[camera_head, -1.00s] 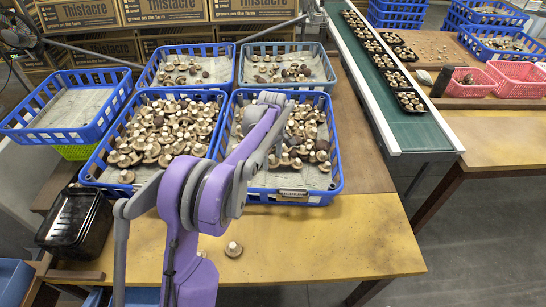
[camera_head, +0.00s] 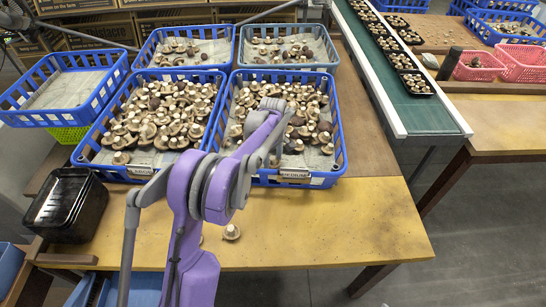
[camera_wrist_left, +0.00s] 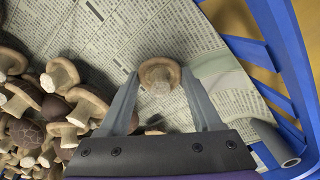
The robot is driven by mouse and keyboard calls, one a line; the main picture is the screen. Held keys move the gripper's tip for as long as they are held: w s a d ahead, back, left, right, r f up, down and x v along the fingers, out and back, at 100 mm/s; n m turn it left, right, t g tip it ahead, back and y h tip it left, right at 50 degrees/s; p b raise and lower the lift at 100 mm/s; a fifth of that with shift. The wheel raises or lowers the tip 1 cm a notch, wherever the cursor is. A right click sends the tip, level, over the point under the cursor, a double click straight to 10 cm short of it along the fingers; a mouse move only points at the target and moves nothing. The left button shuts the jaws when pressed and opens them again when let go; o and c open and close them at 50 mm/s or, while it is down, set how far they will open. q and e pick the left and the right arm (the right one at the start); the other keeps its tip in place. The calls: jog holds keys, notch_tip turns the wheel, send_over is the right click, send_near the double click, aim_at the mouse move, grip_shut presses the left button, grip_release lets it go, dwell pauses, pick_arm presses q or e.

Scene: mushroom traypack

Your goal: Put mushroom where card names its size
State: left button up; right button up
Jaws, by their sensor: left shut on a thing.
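My left gripper (camera_wrist_left: 158,92) is shut on a brown-capped mushroom (camera_wrist_left: 159,75), which sits between the fingertips in the left wrist view. In the head view this gripper (camera_head: 272,108) is over the front right blue crate (camera_head: 341,150), its held mushroom hard to make out. That crate has newspaper, many mushrooms and a front card (camera_head: 294,174) that appears to read MEDIUM. The front left blue crate (camera_head: 88,140) also holds many mushrooms; its card (camera_head: 139,170) is too small to read surely. A loose mushroom (camera_head: 231,232) stands on the yellow table. My right gripper is out of view.
Two crates with fewer mushrooms stand behind, a blue one (camera_head: 184,72) and a grey-blue one (camera_head: 288,68). An empty blue crate (camera_head: 28,112) and black trays (camera_head: 66,205) are left. A green conveyor (camera_head: 425,112) carries packed trays at right. The table's front right is clear.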

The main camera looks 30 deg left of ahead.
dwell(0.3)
pick_arm(q)
jog(key=o, duration=1)
notch_tip(320, 180, up, 11)
jog(key=shift+f+p, duration=0.1)
jog(key=shift+p, duration=0.25)
jog(key=s+d+r+m+t+p, duration=0.1)
jog(key=s+d+r+m+p, duration=0.1)
jog(key=s+d+r+m, duration=0.3)
jog(key=s+d+m+t+p, duration=0.1)
jog(key=s+d+m, duration=0.2)
jog(key=s, duration=0.5)
jog(key=s+d+f+m+t+p, duration=0.1)
jog(key=s+d+m+t, duration=0.1)
jog(key=s, duration=0.6)
jog(key=s+d+f+m+t+p, duration=0.1)
jog(key=s+d+m, duration=0.4)
jog(key=s, duration=0.3)
